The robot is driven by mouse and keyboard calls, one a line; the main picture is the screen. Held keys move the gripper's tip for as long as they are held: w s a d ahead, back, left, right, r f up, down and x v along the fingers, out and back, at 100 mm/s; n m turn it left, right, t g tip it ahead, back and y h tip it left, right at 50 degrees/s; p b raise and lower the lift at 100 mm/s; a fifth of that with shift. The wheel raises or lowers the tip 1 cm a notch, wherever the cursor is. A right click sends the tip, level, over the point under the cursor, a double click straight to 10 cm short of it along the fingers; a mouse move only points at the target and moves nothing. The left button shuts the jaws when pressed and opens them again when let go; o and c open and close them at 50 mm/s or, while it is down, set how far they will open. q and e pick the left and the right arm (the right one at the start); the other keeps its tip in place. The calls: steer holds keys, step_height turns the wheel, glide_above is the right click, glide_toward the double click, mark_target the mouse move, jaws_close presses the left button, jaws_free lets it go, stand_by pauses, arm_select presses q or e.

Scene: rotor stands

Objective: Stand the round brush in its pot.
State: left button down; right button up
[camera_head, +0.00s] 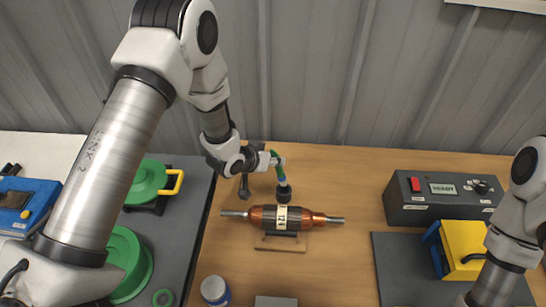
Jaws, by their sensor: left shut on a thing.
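My left gripper (274,159) is shut on the green handle of the round brush (279,172), behind the copper rotor. The brush points down, roughly upright. A dark round piece (284,193) is at its lower end, just behind the rotor's white label. I cannot tell whether this piece is the brush head or the pot, so whether the brush stands in a pot is unclear. My right arm shows at the right edge, but its gripper is out of view.
The copper rotor (262,216) lies on a wooden stand (270,244) in front of the brush. A dark meter box (410,212) and a yellow-blue item (462,245) are at right. A white jar (214,290) stands at front. Green spools (148,180) are at left.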

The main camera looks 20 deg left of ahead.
arm_select(q)
step_height(320, 180, down, 5)
steer(key=b, duration=0.3)
steer(key=shift+d, duration=0.1)
steer(key=c, duration=0.7)
jaws_free()
steer(key=shift+s, duration=0.1)
steer(key=v, duration=1.2)
